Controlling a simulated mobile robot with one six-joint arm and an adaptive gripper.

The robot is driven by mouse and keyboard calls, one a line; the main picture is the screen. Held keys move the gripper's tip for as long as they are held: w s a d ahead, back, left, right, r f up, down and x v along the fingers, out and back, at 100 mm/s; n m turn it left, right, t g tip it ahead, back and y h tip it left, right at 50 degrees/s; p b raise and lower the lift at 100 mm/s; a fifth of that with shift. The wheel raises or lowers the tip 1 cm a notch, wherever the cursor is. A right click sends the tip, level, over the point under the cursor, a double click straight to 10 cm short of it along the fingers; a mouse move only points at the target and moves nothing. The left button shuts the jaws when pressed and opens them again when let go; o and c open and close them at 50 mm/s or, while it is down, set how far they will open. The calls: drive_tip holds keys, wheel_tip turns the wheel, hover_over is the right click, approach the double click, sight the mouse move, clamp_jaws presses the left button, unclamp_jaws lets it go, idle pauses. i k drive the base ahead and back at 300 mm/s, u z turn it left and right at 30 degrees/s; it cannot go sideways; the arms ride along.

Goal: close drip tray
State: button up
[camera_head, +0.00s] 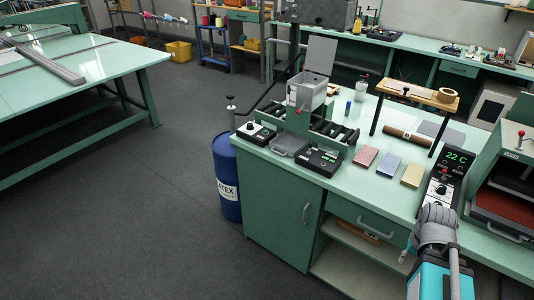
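A small grey tray (289,144), which looks like the drip tray, sits low at the front of the bench machine (307,118). It lies between two dark control boxes and appears to stick out a little from the machine's front. Its inside and how far it is out are hard to tell at this size. Part of my grey arm, perhaps with my gripper (436,225), shows at the bottom right before the bench's front edge. It is well to the right of the tray and apart from it. Its fingers are not clear, and I see nothing held.
The left control box (257,132) and right control box (319,160) flank the tray. Pink, blue and yellow blocks (388,165) lie on the green bench (345,190). A temperature controller (440,187) and press (505,190) stand right.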

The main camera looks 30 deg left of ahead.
sight(289, 144)
drive_tip(key=u, duration=1.1)
drive_tip(key=k, duration=0.65)
drive_tip(key=z, duration=0.65)
drive_tip(key=i, duration=1.35)
drive_tip(key=u, duration=0.45)
